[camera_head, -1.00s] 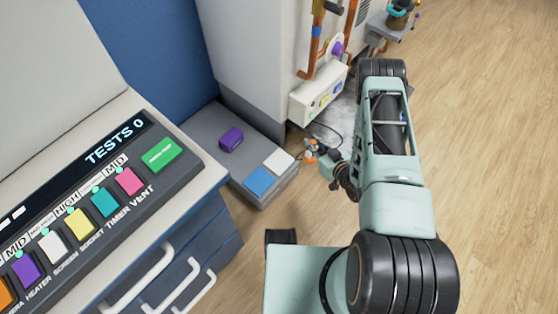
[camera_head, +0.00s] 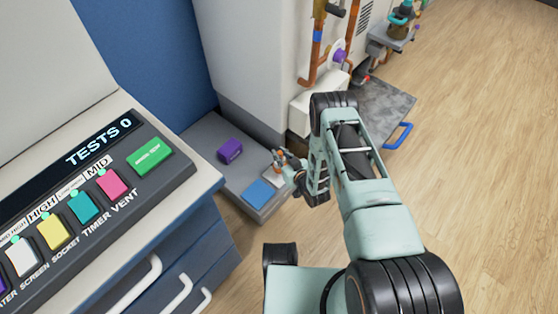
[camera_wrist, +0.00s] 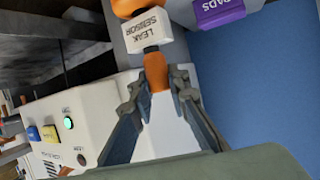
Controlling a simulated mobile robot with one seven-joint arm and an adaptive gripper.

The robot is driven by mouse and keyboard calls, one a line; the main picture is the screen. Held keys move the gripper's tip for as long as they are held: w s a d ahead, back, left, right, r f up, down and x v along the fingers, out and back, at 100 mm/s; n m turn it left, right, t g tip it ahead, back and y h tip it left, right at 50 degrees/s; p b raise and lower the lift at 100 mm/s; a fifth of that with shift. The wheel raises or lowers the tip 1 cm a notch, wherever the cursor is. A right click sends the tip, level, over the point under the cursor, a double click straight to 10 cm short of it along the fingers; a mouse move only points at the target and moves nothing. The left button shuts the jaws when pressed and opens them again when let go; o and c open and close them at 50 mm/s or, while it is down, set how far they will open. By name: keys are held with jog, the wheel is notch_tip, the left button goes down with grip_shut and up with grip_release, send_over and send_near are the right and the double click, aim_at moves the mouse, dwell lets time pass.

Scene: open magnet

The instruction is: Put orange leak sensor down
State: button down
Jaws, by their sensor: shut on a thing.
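The orange leak sensor (camera_wrist: 157,72) is in my gripper in the wrist view, with a white "LEAK SENSOR" label (camera_wrist: 150,33) on it and an orange round end at the top edge. My gripper (camera_wrist: 158,88) is shut on its orange stem. In the head view the orange sensor (camera_head: 280,157) shows small at my gripper (camera_head: 284,164), over the right part of the low grey platform (camera_head: 205,140). I cannot tell whether it touches the platform.
On the platform are a purple block (camera_head: 230,151), a blue pad (camera_head: 259,193) and a partly hidden white pad (camera_head: 272,177). A white box with buttons (camera_wrist: 62,125) is close by. A console (camera_head: 105,190) stands at left.

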aim_at(277, 169)
jog(key=shift+w+a+f+b, duration=0.1)
jog(key=shift+f+b, duration=0.25)
jog(key=shift+f, duration=0.55)
jog(key=shift+w+a+f+b, duration=0.1)
jog(key=shift+f+b, duration=0.2)
jog(key=shift+f, duration=0.55)
jog(key=shift+s+f, duration=0.1)
jog(key=shift+f, duration=0.05)
jog(key=c, duration=1.8)
grip_release()
jog(key=shift+c, duration=0.2)
